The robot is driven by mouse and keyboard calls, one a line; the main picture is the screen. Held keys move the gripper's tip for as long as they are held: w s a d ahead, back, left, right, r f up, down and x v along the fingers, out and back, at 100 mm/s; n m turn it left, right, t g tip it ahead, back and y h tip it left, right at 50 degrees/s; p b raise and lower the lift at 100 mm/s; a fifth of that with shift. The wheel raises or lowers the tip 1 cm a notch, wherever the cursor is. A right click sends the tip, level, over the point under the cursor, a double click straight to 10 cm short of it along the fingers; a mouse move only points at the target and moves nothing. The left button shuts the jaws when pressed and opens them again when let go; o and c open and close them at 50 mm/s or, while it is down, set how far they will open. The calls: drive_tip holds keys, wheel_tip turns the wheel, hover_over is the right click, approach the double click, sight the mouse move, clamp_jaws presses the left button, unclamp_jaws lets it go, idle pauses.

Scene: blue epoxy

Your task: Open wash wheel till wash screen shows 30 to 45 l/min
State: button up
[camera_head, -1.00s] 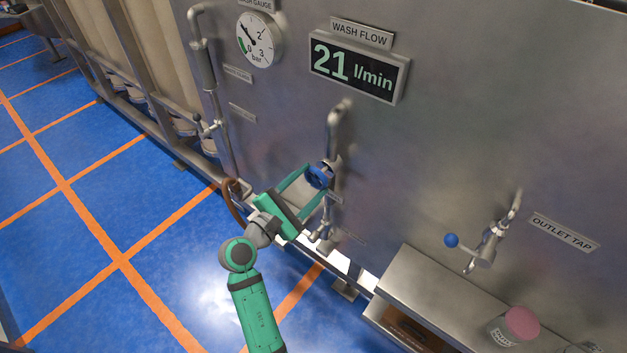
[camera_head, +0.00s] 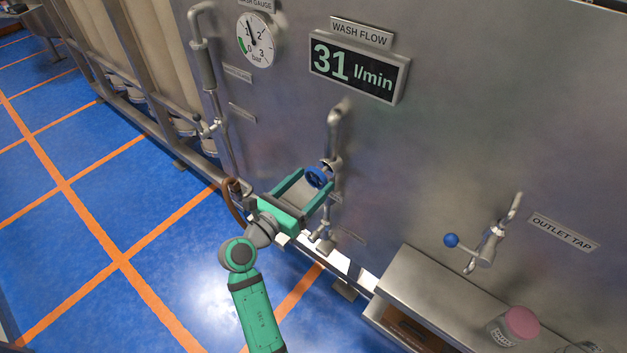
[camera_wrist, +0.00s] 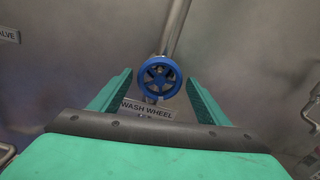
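The wash flow screen (camera_head: 354,67) on the steel wall reads 31 l/min. The blue wash wheel (camera_head: 316,177) sits on a pipe below it; in the wrist view the spoked wheel (camera_wrist: 159,77) lies between my fingertips, above a label reading WASH WHEEL (camera_wrist: 147,110). My gripper (camera_head: 317,181) has its two green fingers spread wide, one on each side of the wheel. In the wrist view a small gap shows between each finger and the rim, so it looks open. I cannot tell how deep the fingertips reach past the rim.
A round pressure gauge (camera_head: 257,40) is on the wall at upper left. The outlet tap (camera_head: 487,248) with a blue knob juts out at right, above a steel ledge (camera_head: 440,290) carrying a pink-lidded jar (camera_head: 516,327). Pipes run beside the wheel. Blue floor is open at left.

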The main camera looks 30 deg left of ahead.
drive_tip(key=s, duration=0.6)
drive_tip(key=shift+a, duration=0.25)
idle(0.3)
drive_tip(key=s, duration=1)
drive_tip(key=shift+s+a, duration=0.4)
